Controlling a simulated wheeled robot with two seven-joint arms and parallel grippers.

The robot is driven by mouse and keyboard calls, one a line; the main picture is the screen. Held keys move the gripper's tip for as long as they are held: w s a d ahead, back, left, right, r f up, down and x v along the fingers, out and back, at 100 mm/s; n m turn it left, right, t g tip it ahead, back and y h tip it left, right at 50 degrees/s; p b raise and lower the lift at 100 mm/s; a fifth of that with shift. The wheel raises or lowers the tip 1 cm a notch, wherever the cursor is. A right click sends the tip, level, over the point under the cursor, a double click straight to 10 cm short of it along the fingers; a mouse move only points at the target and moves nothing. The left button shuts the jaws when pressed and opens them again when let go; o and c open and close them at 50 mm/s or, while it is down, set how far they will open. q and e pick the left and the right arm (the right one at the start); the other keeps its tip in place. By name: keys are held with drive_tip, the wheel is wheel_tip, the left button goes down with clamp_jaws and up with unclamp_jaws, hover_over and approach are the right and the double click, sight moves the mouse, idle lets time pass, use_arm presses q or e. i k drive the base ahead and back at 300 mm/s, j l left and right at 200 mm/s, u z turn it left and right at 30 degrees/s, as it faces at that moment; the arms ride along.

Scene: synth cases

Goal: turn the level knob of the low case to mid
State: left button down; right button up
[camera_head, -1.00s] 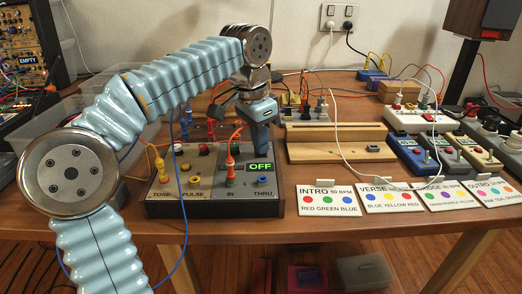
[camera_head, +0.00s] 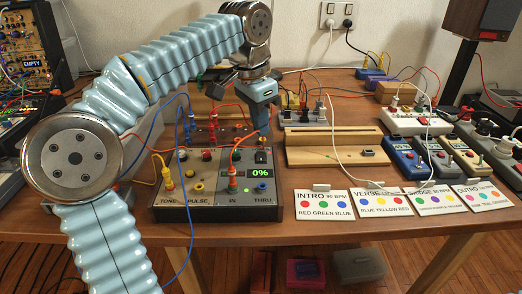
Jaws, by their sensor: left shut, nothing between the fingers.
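The low case (camera_head: 212,212) is a grey box with a slanted top, lettered TONE, PULSE, IN and THRU, at the front middle of the table. My left gripper (camera_head: 264,137) is shut and empty. It points down over the case's back right, close above the dark part; I cannot tell whether they touch. My right gripper is out of view.
Orange (camera_head: 232,171) and yellow (camera_head: 167,172) plugs with cables stand up from the case top. A wooden stand (camera_head: 335,155) lies to the right. Several colour-dot cards (camera_head: 323,204) line the front edge. Blue and white devices (camera_head: 412,162) stand further right.

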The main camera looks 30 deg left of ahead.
sight(207, 154)
drive_tip(key=k+l, duration=0.8)
